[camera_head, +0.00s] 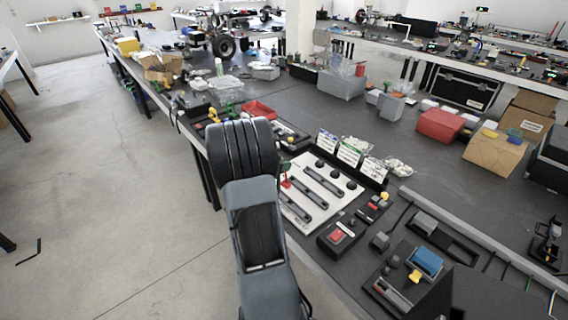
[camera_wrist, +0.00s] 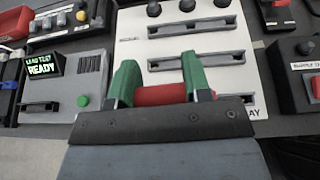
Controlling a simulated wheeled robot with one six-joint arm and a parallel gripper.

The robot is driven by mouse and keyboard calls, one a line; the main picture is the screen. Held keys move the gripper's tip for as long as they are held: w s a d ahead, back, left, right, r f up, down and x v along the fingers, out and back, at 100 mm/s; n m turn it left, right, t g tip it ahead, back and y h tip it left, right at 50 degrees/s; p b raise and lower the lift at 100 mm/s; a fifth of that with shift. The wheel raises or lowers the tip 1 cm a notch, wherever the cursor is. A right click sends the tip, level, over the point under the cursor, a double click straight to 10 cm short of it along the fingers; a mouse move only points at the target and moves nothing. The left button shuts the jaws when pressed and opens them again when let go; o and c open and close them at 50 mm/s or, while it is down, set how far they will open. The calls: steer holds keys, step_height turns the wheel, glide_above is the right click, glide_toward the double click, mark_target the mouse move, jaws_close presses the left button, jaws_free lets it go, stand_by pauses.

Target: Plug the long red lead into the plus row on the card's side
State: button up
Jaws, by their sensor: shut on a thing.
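My gripper (camera_wrist: 158,76) has green fingers and is shut on a red cylindrical piece, taken as the red lead (camera_wrist: 160,95), lying crosswise between them. Its ends and any cable are hidden, so I cannot tell its length. My gripper is over the near part of a white board (camera_wrist: 133,48) with long grey slotted strips (camera_wrist: 195,31) and black knobs (camera_wrist: 187,5). In the head view the lead (camera_head: 286,184) shows as a small red patch beside my arm, over the white board (camera_head: 291,214). No plus mark or card is readable.
Left of the board, a grey tester (camera_wrist: 75,83) reads "LEAD TEST READY" and has a green button (camera_wrist: 83,101). Black control boxes (camera_wrist: 306,82) stand on the right. Label cards (camera_head: 348,152) stand behind the board. A red tray (camera_head: 258,109) lies farther back.

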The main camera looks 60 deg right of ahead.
mark_target(284, 181)
steer(key=shift+s+d+m, duration=0.3)
steer(key=shift+s+d, duration=0.1)
steer(key=shift+s, duration=0.1)
steer(key=shift+a, duration=0.15)
steer(key=shift+f+b, duration=2.55)
steer(key=shift+f, duration=0.3)
steer(key=shift+f+b, duration=1.4)
steer(key=shift+f, duration=0.05)
steer(key=o, duration=1)
steer(key=v, duration=1.4)
steer(key=shift+w+p, duration=0.25)
steer(key=shift+p, duration=0.05)
